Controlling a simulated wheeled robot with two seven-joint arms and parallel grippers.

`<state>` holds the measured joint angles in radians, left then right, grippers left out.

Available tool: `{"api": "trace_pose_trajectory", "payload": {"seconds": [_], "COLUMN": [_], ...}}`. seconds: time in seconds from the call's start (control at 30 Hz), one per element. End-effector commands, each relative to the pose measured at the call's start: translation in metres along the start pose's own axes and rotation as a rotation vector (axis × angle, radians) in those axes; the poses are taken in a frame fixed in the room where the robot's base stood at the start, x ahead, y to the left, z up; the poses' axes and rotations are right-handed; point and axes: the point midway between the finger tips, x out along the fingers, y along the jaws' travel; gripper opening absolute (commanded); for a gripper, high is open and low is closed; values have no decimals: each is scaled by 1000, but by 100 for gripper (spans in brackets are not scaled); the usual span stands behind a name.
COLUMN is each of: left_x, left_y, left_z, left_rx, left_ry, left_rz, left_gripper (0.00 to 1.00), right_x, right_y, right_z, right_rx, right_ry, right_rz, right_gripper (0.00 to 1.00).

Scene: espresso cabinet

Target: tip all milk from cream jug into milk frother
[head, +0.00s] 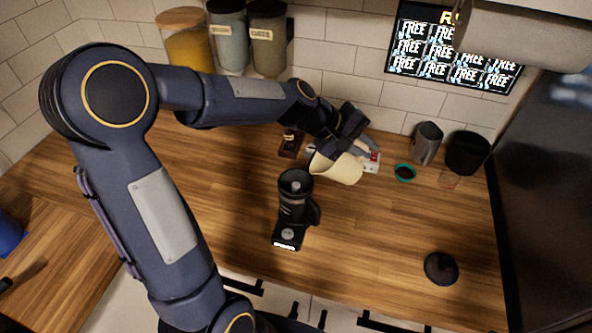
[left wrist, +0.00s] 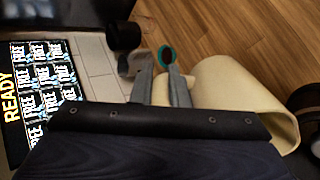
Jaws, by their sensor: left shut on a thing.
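The cream jug (head: 336,169) is cream-coloured and hangs tilted above the counter, its mouth end toward the left, close to the milk frother. My left gripper (head: 366,148) is shut on it from the right; in the left wrist view the fingers (left wrist: 165,88) are at a cream-coloured part beside the jug body (left wrist: 232,92). The milk frother (head: 293,205) is black and stands upright on the counter, just left of and below the jug. A dark part of it shows at the right edge of the left wrist view (left wrist: 308,100). I cannot see milk flowing. My right gripper is out of view.
A small dark bottle (head: 291,143) stands behind the frother. A teal-rimmed cup (head: 404,173), a grey pitcher (head: 427,143) and a black container (head: 467,152) stand at the right. A round black lid-like thing (head: 441,268) lies front right. The front middle counter is clear.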

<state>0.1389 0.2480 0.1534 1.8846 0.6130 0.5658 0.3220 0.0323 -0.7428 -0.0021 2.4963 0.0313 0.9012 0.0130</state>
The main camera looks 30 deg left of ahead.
Motion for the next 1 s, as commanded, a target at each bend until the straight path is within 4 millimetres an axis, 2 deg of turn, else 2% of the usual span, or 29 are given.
{"api": "trace_pose_trajectory", "payload": {"seconds": [0.1, 0.8, 1.0], "left_x": [10, 101, 120], "left_y": [-1, -25, -34], "left_z": [1, -4, -7], "left_rx": [8, 8, 5], "left_ry": [12, 122, 150], "left_rz": [-77, -617, -760], "left_gripper": [0, 0, 0], "right_x": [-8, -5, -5], "right_y": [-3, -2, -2], "right_z": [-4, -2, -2], "right_rx": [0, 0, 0], "right_ry": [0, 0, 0], "right_rz": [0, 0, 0], "right_gripper": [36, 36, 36]}}
